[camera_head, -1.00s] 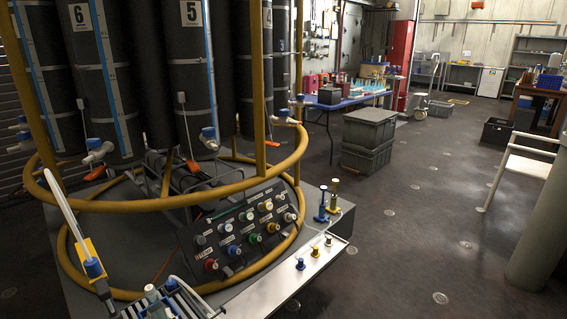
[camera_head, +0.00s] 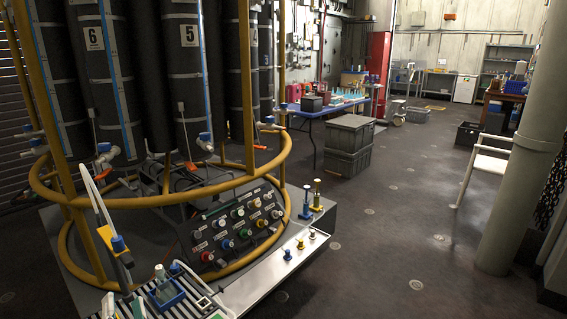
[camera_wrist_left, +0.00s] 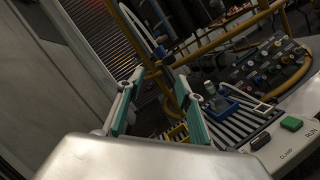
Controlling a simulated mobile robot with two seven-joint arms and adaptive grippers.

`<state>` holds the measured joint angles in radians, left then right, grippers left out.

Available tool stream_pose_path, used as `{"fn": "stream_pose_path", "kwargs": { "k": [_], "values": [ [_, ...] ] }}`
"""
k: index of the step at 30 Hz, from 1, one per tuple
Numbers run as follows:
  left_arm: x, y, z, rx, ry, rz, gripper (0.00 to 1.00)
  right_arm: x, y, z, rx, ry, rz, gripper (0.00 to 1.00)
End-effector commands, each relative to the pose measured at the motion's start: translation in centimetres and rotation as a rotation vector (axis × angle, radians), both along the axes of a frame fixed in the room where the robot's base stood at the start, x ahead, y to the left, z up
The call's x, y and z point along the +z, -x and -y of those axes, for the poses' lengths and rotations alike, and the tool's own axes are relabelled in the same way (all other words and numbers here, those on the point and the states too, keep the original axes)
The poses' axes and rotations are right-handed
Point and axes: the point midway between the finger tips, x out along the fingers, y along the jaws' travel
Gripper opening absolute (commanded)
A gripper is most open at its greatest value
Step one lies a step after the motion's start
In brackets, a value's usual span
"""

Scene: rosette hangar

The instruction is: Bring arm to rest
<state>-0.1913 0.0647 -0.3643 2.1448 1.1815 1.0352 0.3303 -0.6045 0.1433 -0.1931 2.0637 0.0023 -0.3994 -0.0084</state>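The tips of my left gripper (camera_head: 123,307) show at the bottom left edge of the head view, next to the striped rack top. In the left wrist view its two teal-padded fingers (camera_wrist_left: 157,92) stand apart with nothing held between them. Beyond them are the dark-and-white slatted surface (camera_wrist_left: 215,125) and a small bottle in a blue holder (camera_wrist_left: 222,104). The bottle (camera_head: 161,276) also shows in the head view, apart from the fingers. Most of my left arm is hidden. My right gripper is not in view.
A yellow ring rail (camera_head: 190,200) surrounds dark numbered cylinders (camera_head: 183,60) and a knob panel (camera_head: 235,226). A white tube (camera_head: 93,195) with a blue and yellow fitting rises beside the rack. Grey crates (camera_head: 348,148) stand farther back. Floor to the right is mostly clear.

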Motion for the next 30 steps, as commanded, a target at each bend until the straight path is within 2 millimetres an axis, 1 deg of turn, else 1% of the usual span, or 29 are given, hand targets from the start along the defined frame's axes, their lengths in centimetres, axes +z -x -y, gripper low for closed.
{"fn": "stream_pose_path", "kwargs": {
  "k": [1, 2, 3, 5, 6, 7, 8, 9, 11, 12, 14, 15, 17, 18, 21, 24, 25, 27, 30],
  "values": [
    [1.3, 0.3, 1.2, -0.03, -0.165, -0.024, 0.36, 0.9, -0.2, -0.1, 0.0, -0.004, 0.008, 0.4],
    [1.6, 0.4, 2.1, -0.049, -0.268, -0.042, 0.36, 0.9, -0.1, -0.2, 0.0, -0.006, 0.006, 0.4],
    [1.8, 0.6, 3.4, -0.077, -0.407, -0.069, 0.36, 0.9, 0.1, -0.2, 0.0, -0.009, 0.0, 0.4],
    [1.5, 0.9, 5.7, -0.122, -0.615, -0.117, 0.36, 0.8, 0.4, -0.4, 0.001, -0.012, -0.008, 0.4],
    [1.0, 1.1, 7.2, -0.155, -0.756, -0.151, 0.36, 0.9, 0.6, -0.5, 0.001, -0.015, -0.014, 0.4],
    [0.3, 1.3, 8.3, -0.179, -0.861, -0.179, 0.36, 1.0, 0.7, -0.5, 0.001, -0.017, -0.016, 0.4],
    [-0.6, 1.6, 9.4, -0.207, -0.964, -0.209, 0.36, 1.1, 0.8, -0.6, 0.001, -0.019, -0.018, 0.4],
    [-2.0, 2.1, 10.9, -0.245, -1.102, -0.249, 0.36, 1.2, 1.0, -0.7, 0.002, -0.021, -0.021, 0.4],
    [-4.7, 3.0, 12.7, -0.307, -1.309, -0.315, 0.36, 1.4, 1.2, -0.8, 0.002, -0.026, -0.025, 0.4],
    [-6.9, 3.8, 13.6, -0.35, -1.446, -0.361, 0.36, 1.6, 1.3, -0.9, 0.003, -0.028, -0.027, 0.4],
    [-10.3, 5.2, 14.7, -0.422, -1.646, -0.431, 0.36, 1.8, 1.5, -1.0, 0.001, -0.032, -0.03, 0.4],
    [-12.7, 6.3, 15.0, -0.47, -1.77, -0.476, 0.36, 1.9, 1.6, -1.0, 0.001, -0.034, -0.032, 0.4],
    [-16.0, 8.0, 15.0, -0.539, -1.94, -0.54, 0.36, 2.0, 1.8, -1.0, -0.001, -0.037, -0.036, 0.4],
    [-18.1, 9.2, 14.8, -0.584, -2.041, -0.579, 0.36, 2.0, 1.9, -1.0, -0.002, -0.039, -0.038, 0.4],
    [-22.3, 12.0, 13.7, -0.685, -2.25, -0.662, 0.36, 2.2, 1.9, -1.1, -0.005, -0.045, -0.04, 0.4],
    [-25.0, 14.1, 12.4, -0.759, -2.392, -0.72, 0.36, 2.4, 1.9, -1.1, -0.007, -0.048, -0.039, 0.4],
    [-25.6, 14.6, 12.1, -0.776, -2.422, -0.733, 0.36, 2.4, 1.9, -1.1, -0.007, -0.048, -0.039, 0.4],
    [-26.5, 15.4, 11.6, -0.805, -2.47, -0.753, 0.36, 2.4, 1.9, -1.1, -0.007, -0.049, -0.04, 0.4],
    [-27.1, 15.9, 11.2, -0.822, -2.501, -0.766, 0.36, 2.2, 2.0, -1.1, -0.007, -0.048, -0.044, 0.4]
  ]
}}
